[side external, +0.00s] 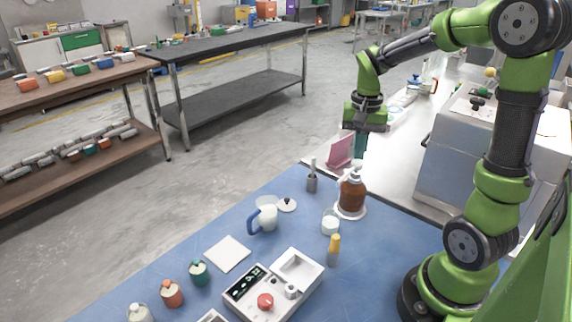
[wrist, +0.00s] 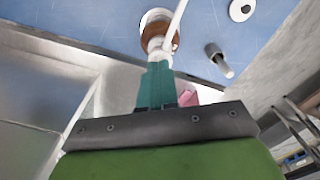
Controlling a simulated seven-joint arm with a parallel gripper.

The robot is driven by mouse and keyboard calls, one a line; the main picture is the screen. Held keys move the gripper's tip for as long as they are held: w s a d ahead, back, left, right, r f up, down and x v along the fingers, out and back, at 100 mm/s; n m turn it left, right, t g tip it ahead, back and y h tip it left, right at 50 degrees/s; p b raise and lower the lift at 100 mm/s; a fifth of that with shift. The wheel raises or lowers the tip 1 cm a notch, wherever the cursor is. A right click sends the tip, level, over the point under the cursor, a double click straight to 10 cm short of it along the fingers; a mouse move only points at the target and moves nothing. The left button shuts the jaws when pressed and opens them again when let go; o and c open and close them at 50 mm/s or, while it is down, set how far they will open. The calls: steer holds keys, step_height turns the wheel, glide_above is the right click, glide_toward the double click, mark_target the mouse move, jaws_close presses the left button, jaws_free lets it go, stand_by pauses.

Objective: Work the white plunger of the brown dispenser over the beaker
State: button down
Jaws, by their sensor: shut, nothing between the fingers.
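The brown dispenser (side external: 352,196) stands upright on a white round base at the back of the blue table, with its white plunger (side external: 352,174) on top. In the wrist view the white plunger and its long spout (wrist: 176,22) cover part of the brown body (wrist: 157,31). A small whitish cup, seemingly the beaker (side external: 330,226), stands in front of the dispenser, apart from it. My gripper (side external: 361,156) points down above the dispenser, its teal fingers shut and empty. In the wrist view the fingertips (wrist: 159,65) appear close to the plunger; contact cannot be told.
A grey holder (side external: 312,184), a white jug with a blue handle (side external: 267,217) and a yellow-handled tool (side external: 334,250) stand nearby. A pink item (side external: 340,152) is behind. A white machine (side external: 272,288) sits in front. A large metal box (side external: 465,150) stands right.

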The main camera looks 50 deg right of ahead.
steer(key=shift+f, duration=1.2)
steer(key=shift+r, duration=1.5)
steer(key=shift+r, duration=3)
